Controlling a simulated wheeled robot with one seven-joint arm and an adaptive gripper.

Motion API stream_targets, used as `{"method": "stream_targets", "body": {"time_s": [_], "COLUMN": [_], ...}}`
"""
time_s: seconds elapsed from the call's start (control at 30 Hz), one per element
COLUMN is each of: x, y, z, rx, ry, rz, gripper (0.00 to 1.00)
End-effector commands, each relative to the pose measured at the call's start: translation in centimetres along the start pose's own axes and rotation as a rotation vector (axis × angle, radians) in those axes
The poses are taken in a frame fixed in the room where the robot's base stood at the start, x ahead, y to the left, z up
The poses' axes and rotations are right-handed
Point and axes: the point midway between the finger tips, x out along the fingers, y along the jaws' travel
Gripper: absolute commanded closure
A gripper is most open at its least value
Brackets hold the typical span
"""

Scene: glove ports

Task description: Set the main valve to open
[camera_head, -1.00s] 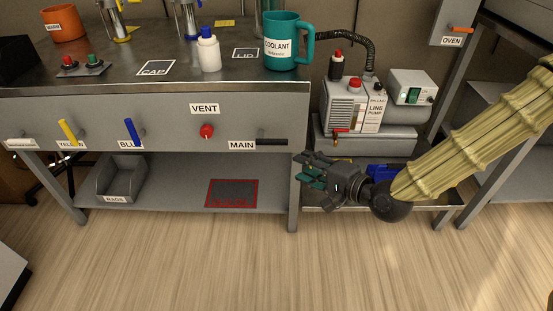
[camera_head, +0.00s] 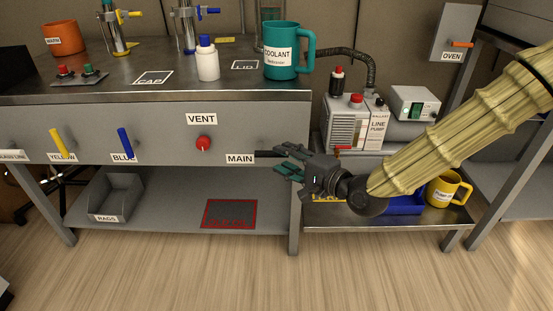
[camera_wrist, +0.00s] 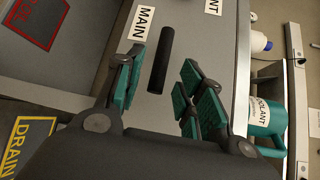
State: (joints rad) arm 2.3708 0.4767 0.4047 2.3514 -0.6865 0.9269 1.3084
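The main valve's black handle (camera_head: 268,154) lies level on the bench's front panel, just right of the MAIN label (camera_head: 240,159). In the wrist view the black handle (camera_wrist: 161,60) lies ahead of and between the green-padded fingers, beside the MAIN label (camera_wrist: 142,24). My gripper (camera_head: 285,162) is at the right end of the panel, close to the handle's right end, and hides part of it. In the wrist view my gripper (camera_wrist: 158,95) is open, with clear space between its pads and the handle. I see no contact.
The red VENT knob (camera_head: 203,144), blue handle (camera_head: 125,143) and yellow handle (camera_head: 61,143) are on the same panel to the left. The teal coolant mug (camera_head: 281,55) stands above on the bench top. The line pump (camera_head: 348,125) is behind my arm at right.

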Motion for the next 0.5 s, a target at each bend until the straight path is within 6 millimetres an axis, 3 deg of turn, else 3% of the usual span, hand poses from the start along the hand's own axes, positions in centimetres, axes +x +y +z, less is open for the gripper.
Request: {"method": "stream_targets", "body": {"time_s": [0.2,0.5], "x": [2.6,4.0], "y": [0.3,0.1], "z": [0.0,0.0], "rx": [-0.002,0.001], "ry": [-0.001,0.000], "rz": [0.001,0.001], "gripper": [0.62,0.62]}}
